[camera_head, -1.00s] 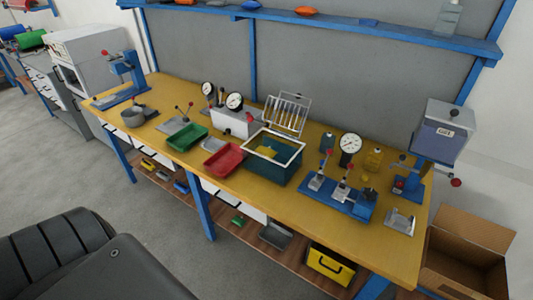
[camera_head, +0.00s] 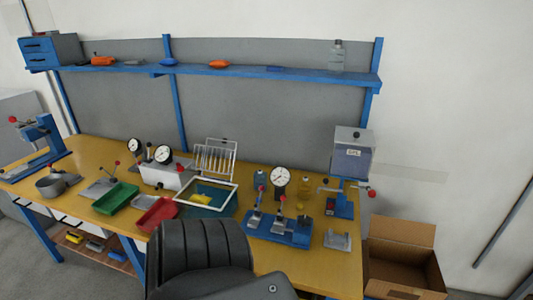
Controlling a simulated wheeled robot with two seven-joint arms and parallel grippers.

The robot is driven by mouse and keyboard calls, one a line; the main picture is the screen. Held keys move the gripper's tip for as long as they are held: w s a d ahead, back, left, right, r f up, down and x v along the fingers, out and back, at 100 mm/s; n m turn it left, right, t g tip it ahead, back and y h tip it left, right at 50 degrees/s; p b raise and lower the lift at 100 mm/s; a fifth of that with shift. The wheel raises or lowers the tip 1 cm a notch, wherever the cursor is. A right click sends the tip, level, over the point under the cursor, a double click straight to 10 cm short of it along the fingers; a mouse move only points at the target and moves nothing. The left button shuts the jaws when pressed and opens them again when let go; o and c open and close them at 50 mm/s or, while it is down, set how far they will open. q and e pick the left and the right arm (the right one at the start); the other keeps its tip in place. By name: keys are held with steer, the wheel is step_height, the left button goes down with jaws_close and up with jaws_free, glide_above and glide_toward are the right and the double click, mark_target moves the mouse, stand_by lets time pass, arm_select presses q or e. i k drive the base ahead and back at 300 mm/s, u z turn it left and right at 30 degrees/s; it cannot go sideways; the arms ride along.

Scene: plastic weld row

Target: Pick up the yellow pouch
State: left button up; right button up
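Neither of my grippers is in view.
The yellow-topped bench (camera_head: 285,262) holds a green tray (camera_head: 117,198), a red tray (camera_head: 157,214), dial gauges, a blue fixture (camera_head: 280,229) and presses at both ends. A blue shelf (camera_head: 240,73) above carries orange and blue pouches. An open cardboard box (camera_head: 403,262) stands at right.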

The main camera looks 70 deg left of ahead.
mark_target(203, 199)
steer(key=z, duration=0.4)
steer(key=k, duration=0.95)
steer(key=u, duration=1.5)
